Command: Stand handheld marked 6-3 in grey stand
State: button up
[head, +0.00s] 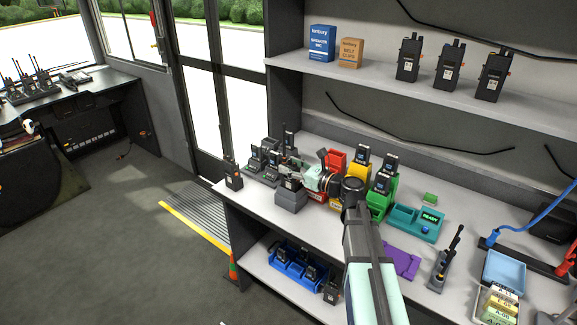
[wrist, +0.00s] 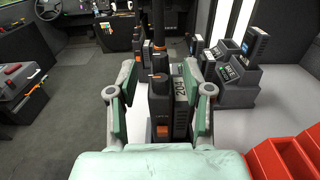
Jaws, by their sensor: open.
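My gripper (head: 296,172) is over the desk at the grey stand (head: 291,198), with its fingers pointing left. In the wrist view its two pale green fingers (wrist: 161,82) are apart. A dark handheld (wrist: 181,108) with a sideways white label, seeming to read 204, is between or just beyond them; contact is not clear. In the head view that handheld (head: 289,184) appears upright at the grey stand, partly hidden by my gripper. Another dark handheld (head: 233,176) stands at the desk's left corner. I cannot read 6-3 on any handheld.
Grey holders with handhelds (head: 266,162) are close behind. Red (head: 336,160), yellow (head: 357,172) and green (head: 378,207) stands are to the right, with a teal tray (head: 404,217) and purple piece (head: 403,262). Several handhelds (head: 447,66) stand on the upper shelf. A blue tray (head: 284,268) is below.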

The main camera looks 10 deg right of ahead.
jog(key=v, duration=1.1)
